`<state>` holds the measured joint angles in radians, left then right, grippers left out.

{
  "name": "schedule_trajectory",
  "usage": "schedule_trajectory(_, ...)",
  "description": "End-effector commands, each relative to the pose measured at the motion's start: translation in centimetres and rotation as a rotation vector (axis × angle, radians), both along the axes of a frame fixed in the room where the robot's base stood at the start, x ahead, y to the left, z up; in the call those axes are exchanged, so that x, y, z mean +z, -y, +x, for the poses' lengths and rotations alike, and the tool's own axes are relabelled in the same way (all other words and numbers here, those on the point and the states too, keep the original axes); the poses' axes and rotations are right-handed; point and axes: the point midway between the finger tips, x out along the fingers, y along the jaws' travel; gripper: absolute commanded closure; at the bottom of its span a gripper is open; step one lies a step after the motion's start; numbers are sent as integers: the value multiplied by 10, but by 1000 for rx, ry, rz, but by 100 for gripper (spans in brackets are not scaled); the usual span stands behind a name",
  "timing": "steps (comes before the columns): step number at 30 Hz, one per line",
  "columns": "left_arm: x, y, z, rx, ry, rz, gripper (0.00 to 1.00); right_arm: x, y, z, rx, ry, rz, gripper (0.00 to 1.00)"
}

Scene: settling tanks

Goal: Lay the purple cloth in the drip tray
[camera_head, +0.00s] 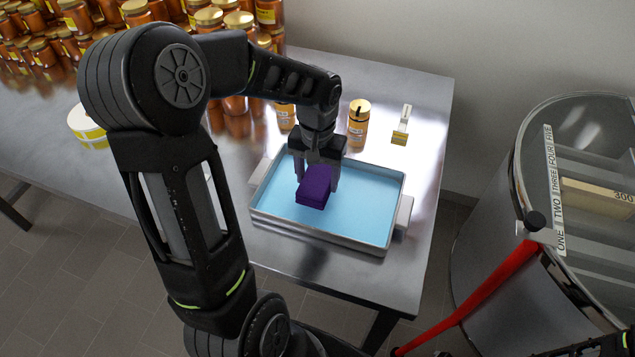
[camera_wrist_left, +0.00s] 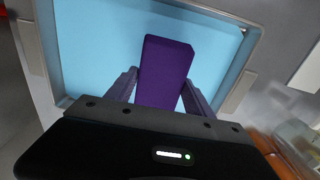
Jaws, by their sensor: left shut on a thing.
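The purple cloth (camera_head: 314,187) is a folded block between the fingers of my left gripper (camera_head: 317,181). The gripper is shut on it. It also shows in the left wrist view (camera_wrist_left: 165,72), with a finger on each side. The drip tray (camera_head: 385,243) is a shallow metal tray with a light blue inside and a handle at each end. The cloth is over the inside of the tray, within its rim. I cannot tell whether it touches the tray floor. The tray also shows in the left wrist view (camera_wrist_left: 90,45). My right gripper is not in view.
The tray stands on a steel table (camera_head: 425,150). Behind it are an amber jar (camera_head: 359,122) and a small yellow-labelled item (camera_head: 402,130). Many amber jars crowd the back left. A round tank (camera_head: 560,180) and a red bar (camera_head: 480,290) stand to the right.

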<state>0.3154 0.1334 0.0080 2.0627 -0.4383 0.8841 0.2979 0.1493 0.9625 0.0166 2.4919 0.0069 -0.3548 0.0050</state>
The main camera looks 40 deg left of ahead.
Motion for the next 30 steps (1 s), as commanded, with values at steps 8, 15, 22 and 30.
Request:
schedule_trajectory(8, -27, 0, 0, 0, 0, 0, 77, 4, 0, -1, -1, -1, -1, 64)
schedule_trajectory(15, -28, 0, 0, 0, 0, 0, 77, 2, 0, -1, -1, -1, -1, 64)
schedule_trajectory(22, -29, 0, 0, 1, 0, 0, 28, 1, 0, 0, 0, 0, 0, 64)
schedule_trajectory(30, -29, 0, 0, 1, 0, 0, 17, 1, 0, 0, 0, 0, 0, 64)
